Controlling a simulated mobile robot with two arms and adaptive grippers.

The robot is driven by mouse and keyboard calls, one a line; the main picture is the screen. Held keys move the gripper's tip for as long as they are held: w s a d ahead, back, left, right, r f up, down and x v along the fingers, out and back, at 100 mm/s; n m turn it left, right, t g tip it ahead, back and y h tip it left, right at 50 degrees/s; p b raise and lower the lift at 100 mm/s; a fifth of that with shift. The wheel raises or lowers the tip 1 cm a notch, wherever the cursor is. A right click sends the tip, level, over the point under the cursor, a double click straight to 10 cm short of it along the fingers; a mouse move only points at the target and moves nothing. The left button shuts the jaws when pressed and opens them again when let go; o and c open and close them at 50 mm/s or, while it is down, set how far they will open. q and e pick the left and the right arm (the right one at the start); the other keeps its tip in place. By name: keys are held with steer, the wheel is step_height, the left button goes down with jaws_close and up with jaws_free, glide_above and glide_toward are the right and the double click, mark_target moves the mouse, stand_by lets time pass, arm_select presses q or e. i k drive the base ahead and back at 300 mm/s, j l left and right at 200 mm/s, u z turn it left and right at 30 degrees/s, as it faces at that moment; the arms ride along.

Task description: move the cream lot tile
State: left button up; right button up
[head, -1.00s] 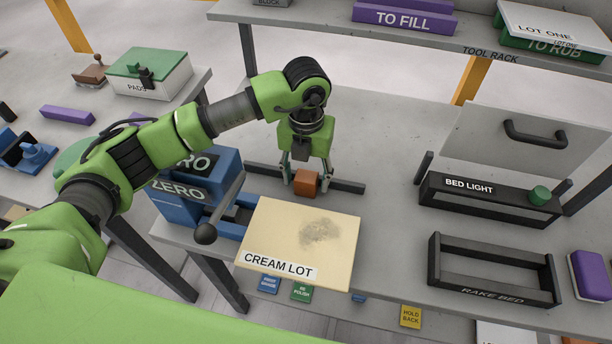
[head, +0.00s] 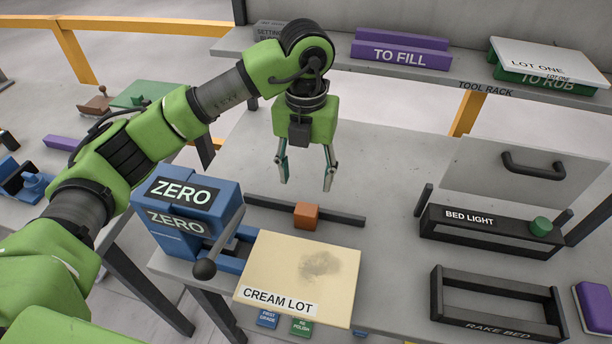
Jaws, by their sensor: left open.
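The cream lot tile (head: 290,275) lies flat at the front edge of the grey bench, beside the blue ZERO device. It is a square cream slab with a grey smudge on top and a CREAM LOT label at its front. My left gripper (head: 305,182) hangs open and empty above the bench, behind the tile and above an orange block (head: 305,216). The block sits at a dark bar behind the tile, apart from my fingers. My right gripper is out of view.
The blue ZERO device (head: 178,249) with a black-knobbed lever stands left of the tile. The BED LIGHT box (head: 485,234) and RAKE BED frame (head: 497,305) are at right. The tool rack (head: 480,84) crosses the back. Bench between tile and BED LIGHT is clear.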

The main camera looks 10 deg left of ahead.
mark_target(289, 277)
steer(key=k, duration=1.5)
